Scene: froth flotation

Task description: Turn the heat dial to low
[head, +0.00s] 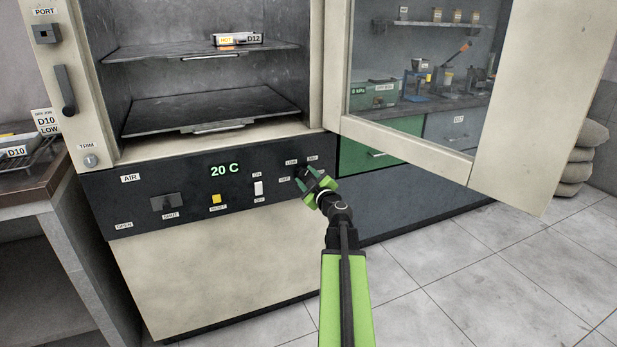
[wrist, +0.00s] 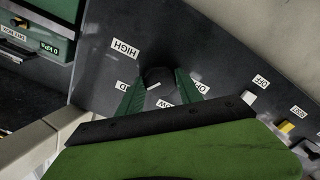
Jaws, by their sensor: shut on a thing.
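The heat dial (head: 302,172) is a dark knob at the right end of the oven's dark control panel (head: 140,207). Labels stand around it; LOW, OFF and HIGH can be made out, one is partly covered. My gripper (head: 315,184) is at the dial, its green fingers on either side. In the wrist view my gripper (wrist: 160,88) is shut on the dial (wrist: 158,76). A short pale mark shows on the dial, but I cannot tell which label it points at. The display (head: 224,170) reads 20 C.
The oven door (head: 487,190) hangs open to the right, above and beyond my arm. A white rocker switch (head: 258,188), a yellow button (head: 216,198) and an air slider (head: 164,202) sit left of the dial. A tray labelled D12 (head: 237,40) lies on the upper shelf.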

